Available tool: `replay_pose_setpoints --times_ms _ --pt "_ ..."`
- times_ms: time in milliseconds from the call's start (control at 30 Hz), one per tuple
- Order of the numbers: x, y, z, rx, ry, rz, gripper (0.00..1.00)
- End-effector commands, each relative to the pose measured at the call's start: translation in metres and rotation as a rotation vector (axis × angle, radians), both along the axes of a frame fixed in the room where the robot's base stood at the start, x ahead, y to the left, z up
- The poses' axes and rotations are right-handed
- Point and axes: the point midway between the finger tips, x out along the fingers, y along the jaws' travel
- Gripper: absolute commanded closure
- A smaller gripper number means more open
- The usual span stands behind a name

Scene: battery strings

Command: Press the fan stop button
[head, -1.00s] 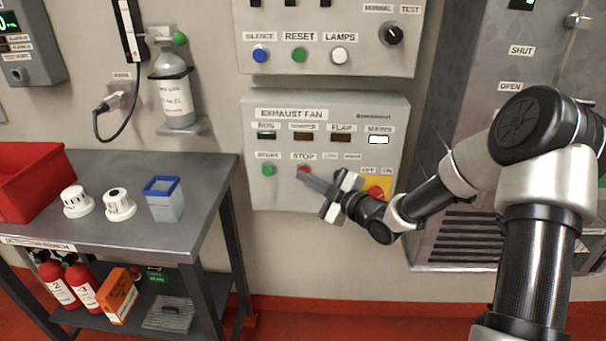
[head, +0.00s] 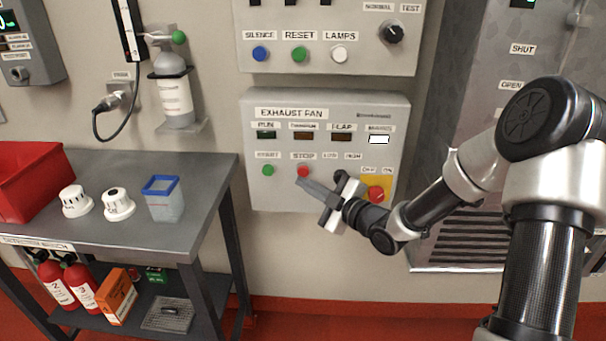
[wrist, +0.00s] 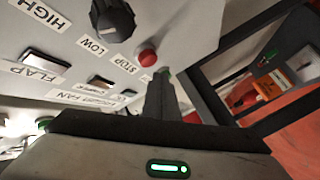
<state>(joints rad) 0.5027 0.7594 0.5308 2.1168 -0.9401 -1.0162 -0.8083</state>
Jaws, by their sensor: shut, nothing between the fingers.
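The fan stop button (head: 303,170) is a small red button under the STOP label on the grey exhaust fan panel (head: 330,108). It also shows in the wrist view (wrist: 148,57), red and uncovered. My gripper (head: 301,182) is shut and empty, with its fingertips just below the button in the head view. In the wrist view the fingertips (wrist: 161,78) lie beside the button, with a small visible gap in the picture. I cannot tell how far the tips stand from the panel face.
The green start button (head: 267,170) is left of the stop button. A red knob on a yellow plate (head: 377,194) is to its right, behind my wrist. A black selector knob (wrist: 113,19) is near the stop button. A metal bench (head: 205,200) stands at the left.

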Motion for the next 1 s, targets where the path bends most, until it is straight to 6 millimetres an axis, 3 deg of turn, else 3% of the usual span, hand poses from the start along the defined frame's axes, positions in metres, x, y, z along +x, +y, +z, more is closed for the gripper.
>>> replay_pose_setpoints --times_ms 400,1000 --pt "-0.04 0.001 -0.001 -0.001 0.001 0.0 1.0" --pt "-0.043 0.001 0.0 0.0 0.0 -0.001 1.0"
